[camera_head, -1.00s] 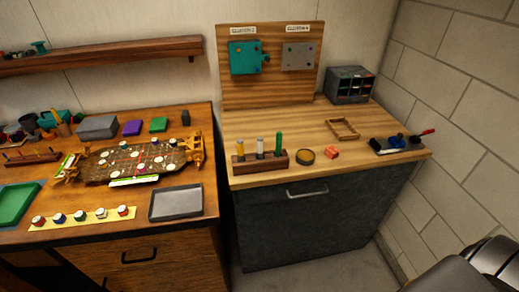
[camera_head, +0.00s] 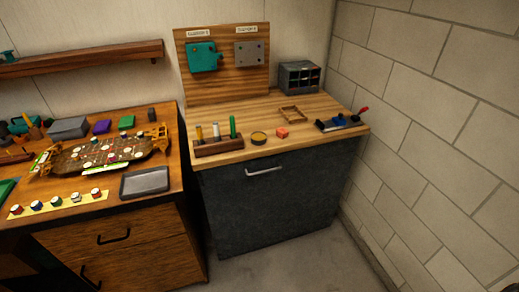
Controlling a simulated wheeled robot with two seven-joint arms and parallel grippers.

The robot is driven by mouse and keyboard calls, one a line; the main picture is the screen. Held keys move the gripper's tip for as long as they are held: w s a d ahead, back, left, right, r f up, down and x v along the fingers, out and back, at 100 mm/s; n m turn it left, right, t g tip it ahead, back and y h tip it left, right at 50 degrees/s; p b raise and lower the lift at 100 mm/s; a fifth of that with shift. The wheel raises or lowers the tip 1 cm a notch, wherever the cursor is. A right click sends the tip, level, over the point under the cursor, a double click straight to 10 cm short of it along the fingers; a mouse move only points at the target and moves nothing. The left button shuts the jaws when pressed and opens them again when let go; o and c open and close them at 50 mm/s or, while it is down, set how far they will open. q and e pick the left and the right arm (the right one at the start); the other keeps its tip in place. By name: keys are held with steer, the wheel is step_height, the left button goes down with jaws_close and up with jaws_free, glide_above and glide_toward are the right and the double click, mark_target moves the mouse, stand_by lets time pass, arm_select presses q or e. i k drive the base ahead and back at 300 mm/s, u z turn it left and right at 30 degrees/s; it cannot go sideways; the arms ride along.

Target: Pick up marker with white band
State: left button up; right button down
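A brown wooden holder (camera_head: 218,147) stands near the front left of the right-hand wooden worktop. Three markers stand upright in it. The middle marker (camera_head: 215,130) looks pale or white; its band is too small to make out clearly. A yellowish marker (camera_head: 199,133) stands to its left and a green marker (camera_head: 233,127) to its right. Neither of my grippers shows, and nothing touches the markers.
A grey organizer (camera_head: 299,77) stands behind. The left bench carries a racecar chassis (camera_head: 105,152) and a grey tray (camera_head: 145,181). Floor before the cabinet is clear.

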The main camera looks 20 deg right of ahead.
mark_target(216, 131)
steer(key=z, duration=0.3)
steer(key=k, duration=0.7)
steer(key=z, duration=1)
steer(key=i, duration=0.75)
steer(key=z, duration=0.55)
steer(key=i, duration=0.85)
steer(key=u, duration=0.95)
steer(key=i, duration=0.75)
steer(key=u, duration=0.9)
